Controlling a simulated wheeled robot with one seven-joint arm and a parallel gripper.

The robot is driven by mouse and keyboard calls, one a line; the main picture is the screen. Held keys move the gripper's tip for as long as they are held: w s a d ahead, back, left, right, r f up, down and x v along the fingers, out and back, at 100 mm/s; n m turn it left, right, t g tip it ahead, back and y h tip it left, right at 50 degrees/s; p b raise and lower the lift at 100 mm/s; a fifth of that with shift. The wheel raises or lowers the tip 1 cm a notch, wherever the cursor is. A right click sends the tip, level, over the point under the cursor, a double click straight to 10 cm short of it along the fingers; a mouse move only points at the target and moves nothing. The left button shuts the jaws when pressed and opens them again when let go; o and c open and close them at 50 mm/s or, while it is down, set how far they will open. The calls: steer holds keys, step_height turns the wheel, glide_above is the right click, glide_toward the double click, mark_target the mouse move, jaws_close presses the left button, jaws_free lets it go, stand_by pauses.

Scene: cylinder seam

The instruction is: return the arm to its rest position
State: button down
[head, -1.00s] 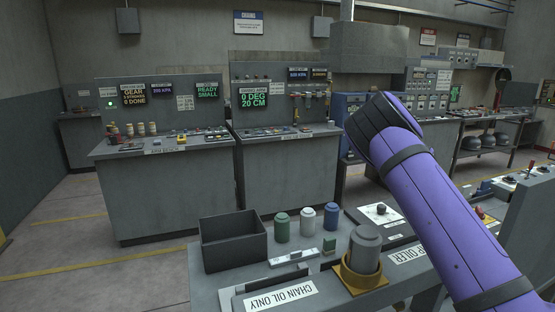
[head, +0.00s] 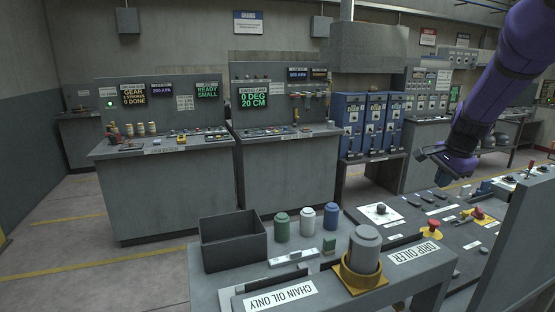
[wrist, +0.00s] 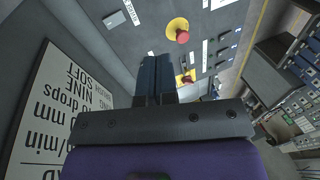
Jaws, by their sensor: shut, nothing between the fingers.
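My purple arm comes in from the top right of the head view. My gripper (head: 428,154) hangs above the sloped control panel (head: 400,222) on the right, apart from it. In the wrist view the two dark fingers (wrist: 153,78) are together with nothing between them. A red emergency button (wrist: 182,36) on a yellow base lies beyond the fingertips, and a white printed board (wrist: 55,115) is on the left.
The front bench holds a dark open bin (head: 233,242), green, white and blue canisters (head: 307,220), and a grey cylinder in a brass ring (head: 362,283). Blue cabinets (head: 375,122) and grey consoles (head: 290,170) stand behind. A grey panel edge (head: 525,240) rises at the right.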

steer(key=s+a+r+n, duration=0.3)
steer(key=s+a+n, duration=0.1)
steer(key=s, duration=0.7)
steer(key=s+a+r+n+t, duration=0.1)
steer(key=s+a+r+n, duration=0.2)
steer(key=s, duration=0.9)
steer(key=s+a+r+n+t, duration=0.1)
steer(key=s+a+r+n, duration=0.3)
steer(key=s, duration=0.7)
steer(key=a+n, duration=0.2)
steer(key=n, duration=0.2)
steer(key=shift+s+a, duration=0.3)
steer(key=shift+s, duration=0.1)
